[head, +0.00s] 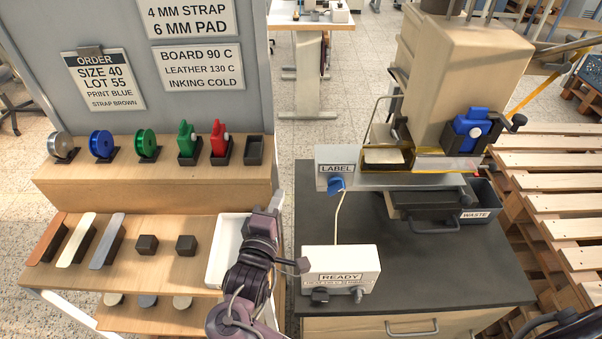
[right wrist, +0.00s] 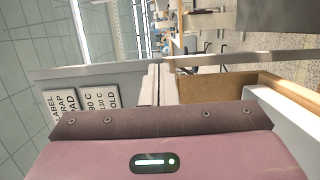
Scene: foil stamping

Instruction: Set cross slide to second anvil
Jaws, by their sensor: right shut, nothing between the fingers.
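The foil press (head: 455,85) stands on the dark bench top at the right in the head view. What looks like its cross slide is a grey bar (head: 400,181) under the press head, with a blue knob (head: 337,184) below a LABEL plate (head: 335,168) at its left end. A pale pad (head: 384,156) sits on it in a brass-coloured frame. I cannot tell which part is the second anvil. My right gripper (head: 276,200) is shut and empty, left of the knob and apart from it; its fingers also show in the right wrist view (right wrist: 149,90). My left gripper is not in view.
A READY box (head: 340,268) stands at the bench front, with a thin cable rising behind it. A dark handled part (head: 435,222) juts out below the slide. A WASTE bin (head: 481,205) is at right. A white tray (head: 214,272) lies left of my right gripper, near strips and spools.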

